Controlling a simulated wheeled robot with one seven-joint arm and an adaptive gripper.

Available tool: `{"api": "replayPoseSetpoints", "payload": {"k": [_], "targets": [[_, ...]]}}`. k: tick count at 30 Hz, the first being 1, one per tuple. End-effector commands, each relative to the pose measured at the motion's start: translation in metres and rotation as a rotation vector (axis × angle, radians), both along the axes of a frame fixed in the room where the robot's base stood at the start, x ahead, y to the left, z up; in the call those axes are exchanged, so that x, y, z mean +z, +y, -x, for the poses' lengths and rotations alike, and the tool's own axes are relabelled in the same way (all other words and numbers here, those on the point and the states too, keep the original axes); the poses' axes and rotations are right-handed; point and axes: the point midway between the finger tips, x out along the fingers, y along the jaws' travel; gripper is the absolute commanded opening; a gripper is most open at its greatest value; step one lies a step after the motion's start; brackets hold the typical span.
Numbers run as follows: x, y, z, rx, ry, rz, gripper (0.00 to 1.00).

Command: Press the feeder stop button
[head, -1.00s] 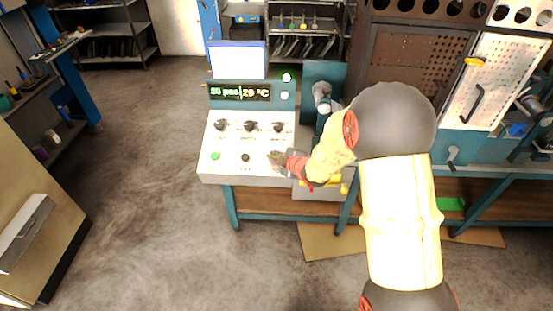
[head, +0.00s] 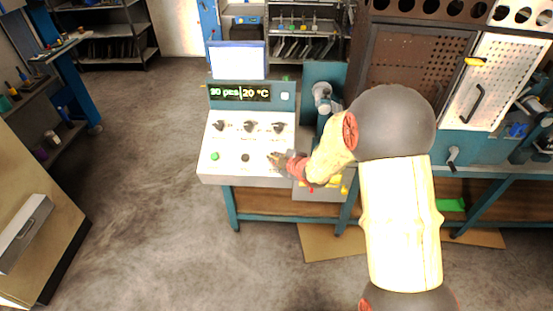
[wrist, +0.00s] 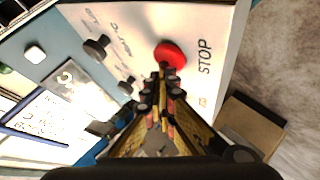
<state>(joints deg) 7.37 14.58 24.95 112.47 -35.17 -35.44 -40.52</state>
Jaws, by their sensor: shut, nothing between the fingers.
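The feeder stop button is a round red knob (wrist: 170,54) beside the word STOP in the wrist view. My gripper (wrist: 163,72) is shut and empty, with its fingertips at the button's lower edge. I cannot tell whether they touch or press it. In the head view my gripper (head: 277,158) is over the right front of the white control panel (head: 229,170), and it hides the red button there.
The panel also has a green button (head: 214,156), a black button (head: 245,157) and three dark knobs (head: 250,126). A display (head: 240,93) stands behind them. A teal machine (head: 322,80) is close on the right. Open floor lies left.

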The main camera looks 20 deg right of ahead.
Motion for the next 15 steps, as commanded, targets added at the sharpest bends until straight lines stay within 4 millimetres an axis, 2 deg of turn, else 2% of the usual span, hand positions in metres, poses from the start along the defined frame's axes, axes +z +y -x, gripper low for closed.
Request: {"api": "replayPoseSetpoints", "payload": {"k": [9,15], "targets": [[0.016,0.001,0.005,0.000,0.000,0.001,0.00],[0.017,0.002,0.006,0.000,0.001,0.000,0.00]]}}
